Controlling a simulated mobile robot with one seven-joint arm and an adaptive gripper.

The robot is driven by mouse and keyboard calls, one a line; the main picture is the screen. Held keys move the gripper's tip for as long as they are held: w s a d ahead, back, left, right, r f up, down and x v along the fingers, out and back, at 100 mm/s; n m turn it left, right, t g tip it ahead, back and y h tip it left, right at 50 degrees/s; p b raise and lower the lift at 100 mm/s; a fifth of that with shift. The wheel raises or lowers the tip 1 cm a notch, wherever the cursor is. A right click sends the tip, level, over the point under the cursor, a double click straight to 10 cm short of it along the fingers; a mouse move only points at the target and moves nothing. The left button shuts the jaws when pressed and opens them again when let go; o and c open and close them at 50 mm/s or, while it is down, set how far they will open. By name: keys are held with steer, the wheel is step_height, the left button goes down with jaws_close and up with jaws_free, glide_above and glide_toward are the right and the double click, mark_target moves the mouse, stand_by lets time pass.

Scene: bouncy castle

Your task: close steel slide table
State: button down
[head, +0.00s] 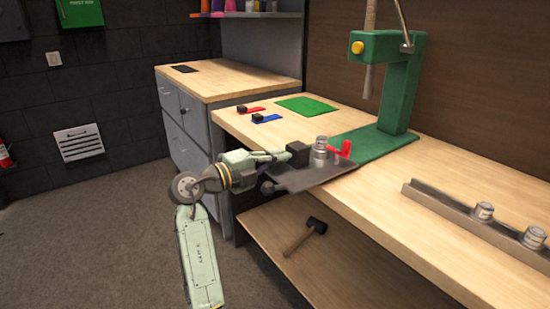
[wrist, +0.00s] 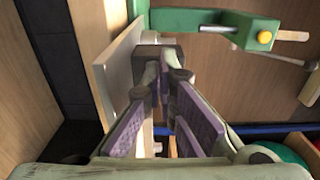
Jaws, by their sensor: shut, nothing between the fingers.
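The steel slide table (head: 318,176) is a flat grey plate that juts out past the front edge of the workbench, in front of the green press. On it stand a dark block (head: 298,152), a metal cylinder (head: 320,150) and a red part (head: 343,149). My gripper (head: 284,155) is shut and empty, with its fingertips at the dark block's near side; I cannot tell whether they touch. In the wrist view the fingers (wrist: 166,76) converge in front of the dark block (wrist: 172,50), and the plate (wrist: 120,62) shows on edge to their left.
The green press (head: 395,90) rises behind the plate. A steel rail (head: 455,214) with metal cylinders lies on the bench to the right. Red and blue tools and a green mat (head: 307,106) lie at the back. A hammer (head: 306,236) rests on the lower shelf. The left floor is clear.

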steer(key=shift+w+d+f+b, duration=0.1)
steer(key=shift+w+d+b, duration=0.25)
steer(key=shift+d+b, duration=0.2)
steer(key=b+x, duration=0.6)
steer(key=x, duration=0.8)
steer(key=shift+w+d, duration=0.2)
steer(key=shift+d, duration=0.05)
steer(key=shift+b+x, duration=0.3)
steer(key=shift+x, duration=0.55)
